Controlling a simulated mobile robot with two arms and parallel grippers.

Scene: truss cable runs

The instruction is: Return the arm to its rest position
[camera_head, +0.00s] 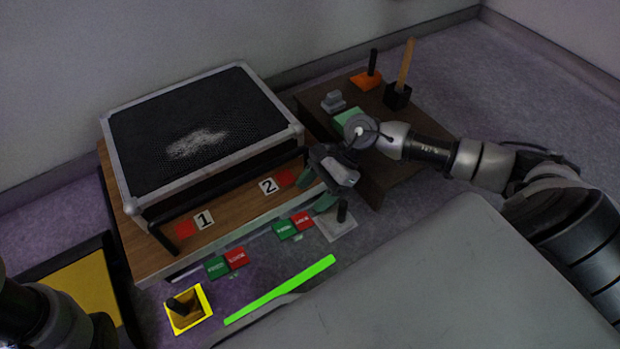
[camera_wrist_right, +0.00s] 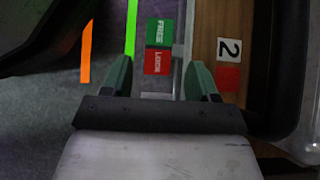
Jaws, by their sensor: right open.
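My right arm comes in from the right in the head view, over the small dark brown table (camera_head: 436,140). Its gripper (camera_head: 314,190) is above the front right corner of the wooden bench (camera_head: 150,250), near the number 2 label (camera_head: 268,186). The two green fingers are apart with nothing between them. In the right wrist view the open gripper (camera_wrist_right: 158,72) points toward a green FREE and red LOCK plate (camera_wrist_right: 159,60), which lies beyond the fingertips. My left gripper does not show; only dark parts of my left arm show at the lower left.
A black mesh-topped case (camera_head: 200,125) stands on the bench. The brown table carries an orange block (camera_head: 366,81), a black block with a wooden handle (camera_head: 398,94) and a grey piece (camera_head: 333,101). A yellow-framed square (camera_head: 204,296) and a bright green strip (camera_head: 280,289) lie in front.

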